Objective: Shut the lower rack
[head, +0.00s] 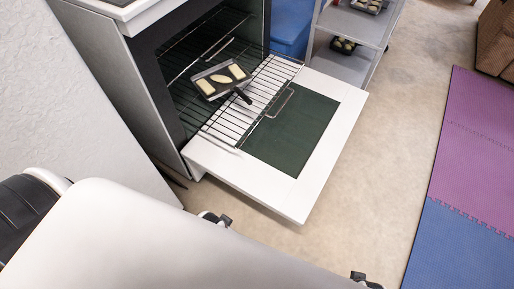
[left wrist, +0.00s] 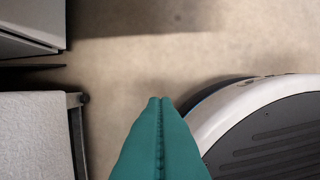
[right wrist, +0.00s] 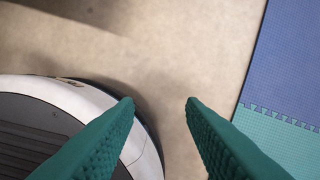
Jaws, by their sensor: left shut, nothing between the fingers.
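The lower rack (head: 232,115) is a black wire rack pulled partway out of the oven (head: 150,75), over the lowered door (head: 319,157). A wire handle loop shows at its front. A dark pan (head: 204,86) with several pale slices sits on the rack, its black handle pointing outward. My left gripper (left wrist: 160,99) has its green fingers pressed together with nothing between them, above bare floor. My right gripper (right wrist: 160,101) has its green fingers spread apart and empty, also above floor. Neither wrist view shows the rack.
Another rack (head: 205,38) is higher inside the oven. Right of the oven stand a blue bin (head: 291,28) and a grey shelf unit (head: 345,66) with trays of food. Floor (head: 375,160) is clear between the door and the purple and blue mats (head: 472,170). A white wall is at left.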

